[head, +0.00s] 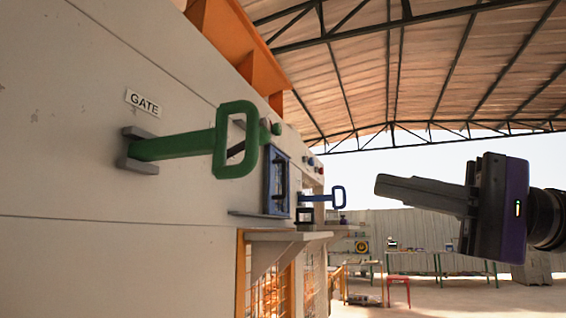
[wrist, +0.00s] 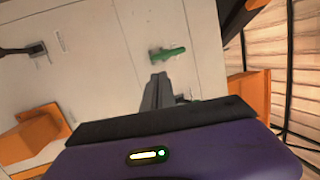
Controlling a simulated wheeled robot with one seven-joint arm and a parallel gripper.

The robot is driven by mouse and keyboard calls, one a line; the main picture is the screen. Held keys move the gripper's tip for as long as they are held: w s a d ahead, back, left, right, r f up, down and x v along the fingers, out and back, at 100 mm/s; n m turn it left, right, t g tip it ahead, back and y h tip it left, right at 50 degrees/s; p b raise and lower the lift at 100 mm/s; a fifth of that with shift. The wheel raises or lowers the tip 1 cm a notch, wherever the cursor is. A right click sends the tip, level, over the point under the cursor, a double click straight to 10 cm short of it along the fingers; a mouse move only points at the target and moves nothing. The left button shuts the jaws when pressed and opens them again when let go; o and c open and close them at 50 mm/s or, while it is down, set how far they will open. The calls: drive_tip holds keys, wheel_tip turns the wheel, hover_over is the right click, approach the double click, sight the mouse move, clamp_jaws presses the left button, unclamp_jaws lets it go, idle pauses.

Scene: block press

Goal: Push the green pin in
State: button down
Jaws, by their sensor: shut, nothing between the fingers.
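The green pin (head: 185,145) sticks out sideways from a grey bracket (head: 140,150) on the pale machine wall, beside the GATE label (head: 143,103). Its D-shaped handle faces right, and a long stretch of shaft shows between bracket and handle. My gripper (head: 382,186) is shut and empty, to the right of the handle and a little lower, with a wide gap between them. The fingers point left toward the wall. In the wrist view my shut gripper (wrist: 158,78) points at the wall, just below a green part (wrist: 167,52); I cannot tell for sure that this is the pin.
A blue handle (head: 322,198) and a blue framed panel (head: 278,183) are farther along the wall. A grey ledge (head: 285,236) juts out below them. Orange beams (head: 238,45) rise above. Tables and a red stool (head: 398,290) stand far back. The space between gripper and handle looks clear.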

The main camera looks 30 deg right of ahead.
sight(257, 159)
drive_tip(key=p+x, duration=0.5)
drive_tip(key=x, duration=0.9)
drive_tip(key=shift+p, duration=0.3)
drive_tip(key=w+a+b, duration=0.5)
drive_tip(key=w+a, duration=0.3)
drive_tip(key=w, duration=0.3)
drive_tip(key=shift+r, duration=0.15)
